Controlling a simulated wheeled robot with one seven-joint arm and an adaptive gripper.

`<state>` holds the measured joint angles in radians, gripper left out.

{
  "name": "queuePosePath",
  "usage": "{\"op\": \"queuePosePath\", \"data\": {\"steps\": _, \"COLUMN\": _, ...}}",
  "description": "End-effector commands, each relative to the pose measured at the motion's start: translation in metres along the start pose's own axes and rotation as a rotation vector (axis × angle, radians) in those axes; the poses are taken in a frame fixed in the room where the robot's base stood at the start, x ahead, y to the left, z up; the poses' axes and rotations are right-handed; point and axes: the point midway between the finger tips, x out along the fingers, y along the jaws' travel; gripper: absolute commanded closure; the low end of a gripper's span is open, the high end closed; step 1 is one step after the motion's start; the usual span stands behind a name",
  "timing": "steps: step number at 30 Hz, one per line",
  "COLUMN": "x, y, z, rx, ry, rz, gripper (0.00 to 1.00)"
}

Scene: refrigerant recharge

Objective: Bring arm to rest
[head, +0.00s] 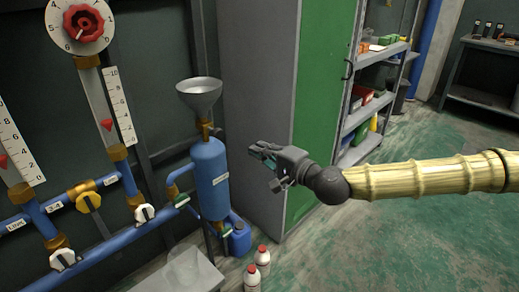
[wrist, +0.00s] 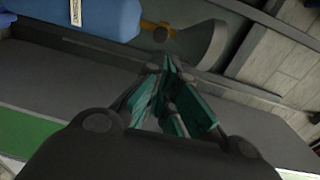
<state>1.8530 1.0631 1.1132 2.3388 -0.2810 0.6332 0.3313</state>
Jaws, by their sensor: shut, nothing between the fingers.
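My gripper (head: 265,163) is at the end of my outstretched arm in the head view, in front of the grey side of a tall cabinet. It is to the right of the blue tank and apart from it. In the wrist view my gripper (wrist: 170,75) has its teal-padded fingers together at the tips, with nothing held. The blue tank (head: 211,178) stands upright with a grey funnel (head: 199,92) above it. In the wrist view the tank (wrist: 95,15) is at the upper left and the funnel (wrist: 205,42) at the upper middle.
Blue pipes with white-handled valves (head: 145,213) and a red-knobbed dial (head: 82,28) are at the left. Two white bottles with red caps (head: 262,258) stand low by a grey bench (head: 185,272). A green cabinet door (head: 322,100) and shelves (head: 362,115) are behind. Green floor is clear at right.

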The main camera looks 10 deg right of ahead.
Motion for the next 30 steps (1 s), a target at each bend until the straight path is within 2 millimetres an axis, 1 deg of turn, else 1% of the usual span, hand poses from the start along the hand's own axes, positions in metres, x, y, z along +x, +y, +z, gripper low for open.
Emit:
{"op": "queuePosePath", "data": {"steps": 4, "x": 0.001, "y": 0.001, "z": 0.001, "rx": 0.0, "ry": -0.001, "rz": 0.001, "gripper": 1.0}}
{"op": "queuePosePath", "data": {"steps": 6, "x": 0.002, "y": 0.005, "z": 0.004, "rx": -0.001, "ry": -0.007, "rz": 0.01, "gripper": 1.0}}
{"op": "queuePosePath", "data": {"steps": 8, "x": 0.004, "y": 0.015, "z": 0.011, "rx": -0.002, "ry": -0.018, "rz": 0.028, "gripper": 1.0}}
{"op": "queuePosePath", "data": {"steps": 10, "x": 0.006, "y": 0.036, "z": 0.025, "rx": -0.006, "ry": -0.039, "rz": 0.066, "gripper": 1.0}}
{"op": "queuePosePath", "data": {"steps": 11, "x": 0.007, "y": 0.046, "z": 0.032, "rx": -0.009, "ry": -0.051, "rz": 0.086, "gripper": 1.0}}
{"op": "queuePosePath", "data": {"steps": 12, "x": 0.008, "y": 0.063, "z": 0.043, "rx": -0.014, "ry": -0.068, "rz": 0.118, "gripper": 1.0}}
{"op": "queuePosePath", "data": {"steps": 14, "x": 0.009, "y": 0.091, "z": 0.061, "rx": -0.024, "ry": -0.097, "rz": 0.169, "gripper": 1.0}}
{"op": "queuePosePath", "data": {"steps": 15, "x": 0.007, "y": 0.11, "z": 0.073, "rx": -0.03, "ry": -0.116, "rz": 0.206, "gripper": 1.0}}
{"op": "queuePosePath", "data": {"steps": 17, "x": 0.004, "y": 0.138, "z": 0.09, "rx": -0.043, "ry": -0.144, "rz": 0.259, "gripper": 1.0}}
{"op": "queuePosePath", "data": {"steps": 18, "x": 0.001, "y": 0.156, "z": 0.101, "rx": -0.052, "ry": -0.163, "rz": 0.294, "gripper": 1.0}}
{"op": "queuePosePath", "data": {"steps": 20, "x": -0.006, "y": 0.183, "z": 0.116, "rx": -0.066, "ry": -0.192, "rz": 0.347, "gripper": 1.0}}
{"op": "queuePosePath", "data": {"steps": 21, "x": -0.011, "y": 0.201, "z": 0.126, "rx": -0.076, "ry": -0.211, "rz": 0.383, "gripper": 1.0}}
{"op": "queuePosePath", "data": {"steps": 23, "x": -0.021, "y": 0.227, "z": 0.141, "rx": -0.093, "ry": -0.239, "rz": 0.436, "gripper": 1.0}}
{"op": "queuePosePath", "data": {"steps": 24, "x": -0.028, "y": 0.243, "z": 0.149, "rx": -0.105, "ry": -0.258, "rz": 0.471, "gripper": 1.0}}
{"op": "queuePosePath", "data": {"steps": 26, "x": -0.04, "y": 0.268, "z": 0.161, "rx": -0.124, "ry": -0.285, "rz": 0.524, "gripper": 1.0}}
{"op": "queuePosePath", "data": {"steps": 27, "x": -0.049, "y": 0.284, "z": 0.169, "rx": -0.138, "ry": -0.303, "rz": 0.558, "gripper": 1.0}}
{"op": "queuePosePath", "data": {"steps": 29, "x": -0.063, "y": 0.308, "z": 0.178, "rx": -0.159, "ry": -0.328, "rz": 0.611, "gripper": 1.0}}
{"op": "queuePosePath", "data": {"steps": 30, "x": -0.073, "y": 0.322, "z": 0.184, "rx": -0.174, "ry": -0.346, "rz": 0.644, "gripper": 1.0}}
